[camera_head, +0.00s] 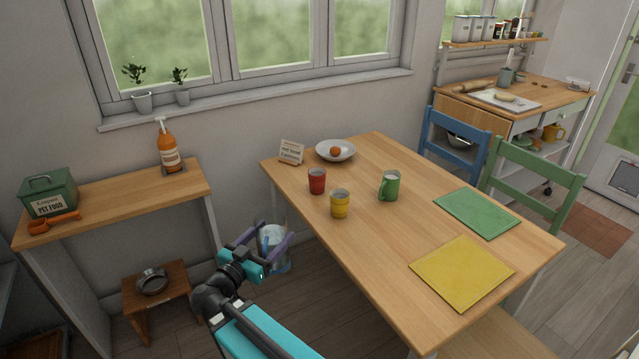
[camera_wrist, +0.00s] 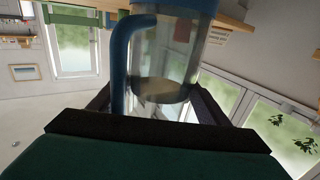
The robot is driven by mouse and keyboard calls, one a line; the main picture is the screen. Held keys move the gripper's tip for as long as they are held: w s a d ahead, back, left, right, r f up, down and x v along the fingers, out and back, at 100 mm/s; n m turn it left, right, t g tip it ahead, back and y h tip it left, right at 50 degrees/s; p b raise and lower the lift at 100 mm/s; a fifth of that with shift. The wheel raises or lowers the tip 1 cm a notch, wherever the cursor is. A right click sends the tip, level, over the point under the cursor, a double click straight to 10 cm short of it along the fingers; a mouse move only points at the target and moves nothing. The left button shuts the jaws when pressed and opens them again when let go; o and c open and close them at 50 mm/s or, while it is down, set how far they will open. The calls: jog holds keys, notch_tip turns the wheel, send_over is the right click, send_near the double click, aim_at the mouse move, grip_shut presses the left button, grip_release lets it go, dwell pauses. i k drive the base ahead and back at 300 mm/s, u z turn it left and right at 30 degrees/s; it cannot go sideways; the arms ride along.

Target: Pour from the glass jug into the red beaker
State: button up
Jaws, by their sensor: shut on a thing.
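My gripper (camera_head: 266,240) is shut on the glass jug (camera_head: 274,253), left of the dining table's near left edge and below the level of its top. In the wrist view the clear jug (camera_wrist: 175,55) with its blue handle (camera_wrist: 120,60) stands between the fingers, with some content low in it. The red beaker (camera_head: 317,181) stands upright on the table, up and to the right of my gripper, apart from the jug. I cannot see into the beaker clearly.
A yellow cup (camera_head: 340,204) and a green mug (camera_head: 389,186) stand close to the red beaker. A small sign (camera_head: 291,152) and a white bowl (camera_head: 335,150) are behind it. Green (camera_head: 477,213) and yellow (camera_head: 461,267) mats lie at the right. A side table (camera_head: 110,208) is at the left.

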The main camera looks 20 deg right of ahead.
aim_at(317, 174)
jog(key=k, duration=0.65)
jog(key=u, duration=0.35)
jog(key=i, duration=1.3)
jog(key=u, duration=0.45)
